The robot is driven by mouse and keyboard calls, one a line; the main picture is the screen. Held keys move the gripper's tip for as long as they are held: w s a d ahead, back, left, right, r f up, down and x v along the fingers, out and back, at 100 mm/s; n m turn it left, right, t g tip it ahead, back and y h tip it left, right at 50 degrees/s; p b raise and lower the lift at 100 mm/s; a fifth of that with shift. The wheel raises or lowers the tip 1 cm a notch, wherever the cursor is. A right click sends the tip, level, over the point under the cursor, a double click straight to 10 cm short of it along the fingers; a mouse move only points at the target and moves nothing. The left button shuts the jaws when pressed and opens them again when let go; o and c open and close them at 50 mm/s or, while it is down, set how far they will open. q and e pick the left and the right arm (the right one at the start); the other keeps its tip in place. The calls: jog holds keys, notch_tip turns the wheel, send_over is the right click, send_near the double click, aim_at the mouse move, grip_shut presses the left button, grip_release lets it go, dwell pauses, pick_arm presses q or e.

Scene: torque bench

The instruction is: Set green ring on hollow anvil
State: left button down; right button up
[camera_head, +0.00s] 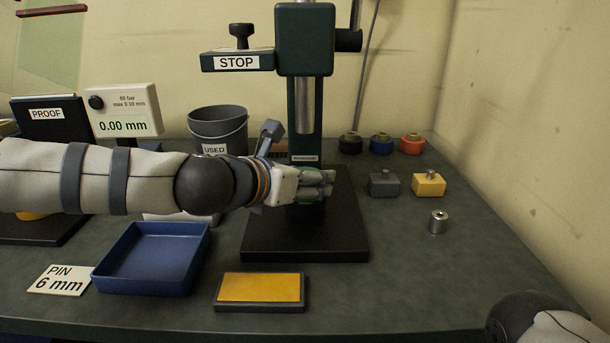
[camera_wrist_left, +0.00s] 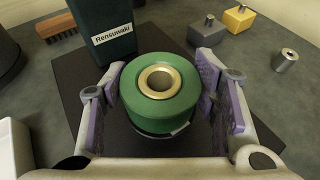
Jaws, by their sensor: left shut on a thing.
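The green ring (camera_wrist_left: 135,104) has a pale metal-lined bore and sits between the two purple-padded fingers of my left gripper (camera_wrist_left: 163,95) in the left wrist view. The gripper is shut on it. In the head view the left gripper (camera_head: 315,185) is over the black base plate (camera_head: 300,247) of the press, in front of its column. A dark round part (camera_wrist_left: 150,133) shows just under the ring. It may be the hollow anvil, mostly hidden by the ring; I cannot tell whether they touch. My right gripper is not in view.
The green press (camera_head: 305,45) with its STOP arm stands behind the gripper. A USED bucket (camera_head: 218,125), blue tray (camera_head: 120,273) and orange pad (camera_head: 260,288) lie left and front. A grey block (camera_head: 383,185), yellow block (camera_head: 429,185) and metal cylinder (camera_head: 438,222) stand right.

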pick_arm(q)
jog(key=c, duration=0.6)
grip_release()
jog(key=p+v, duration=0.1)
jog(key=v, duration=1.1)
jog(key=shift+r+p, duration=0.3)
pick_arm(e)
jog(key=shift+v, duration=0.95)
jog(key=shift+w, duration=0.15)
